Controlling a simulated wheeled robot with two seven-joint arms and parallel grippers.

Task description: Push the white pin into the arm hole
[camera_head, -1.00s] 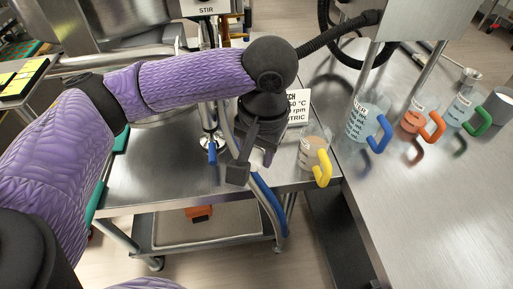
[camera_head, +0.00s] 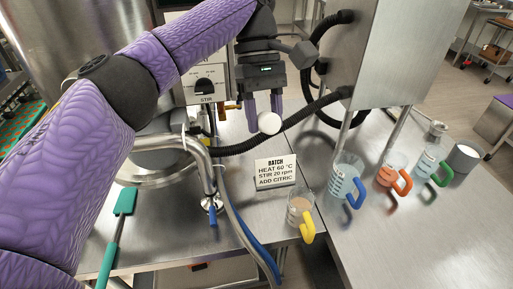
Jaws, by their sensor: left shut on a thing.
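My left gripper (camera_head: 264,104) hangs in the upper middle, with its two purple fingers pointing down. It is shut on a small white round-ended thing (camera_head: 269,122) at its fingertips, which I take to be the white pin. Only its rounded face shows; the rest is hidden by the fingers. The gripper is in the air in front of a black hose, beside the grey STIR control box. I cannot make out the arm hole in this view. My right gripper is not in view.
A BATCH sign (camera_head: 275,172) stands on the steel table below the gripper. Beakers with yellow (camera_head: 307,231), blue (camera_head: 355,194), orange (camera_head: 403,182) and green (camera_head: 442,173) handles stand to its right. A black hose (camera_head: 300,113) runs behind the gripper. A steel cabinet (camera_head: 383,55) stands at right.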

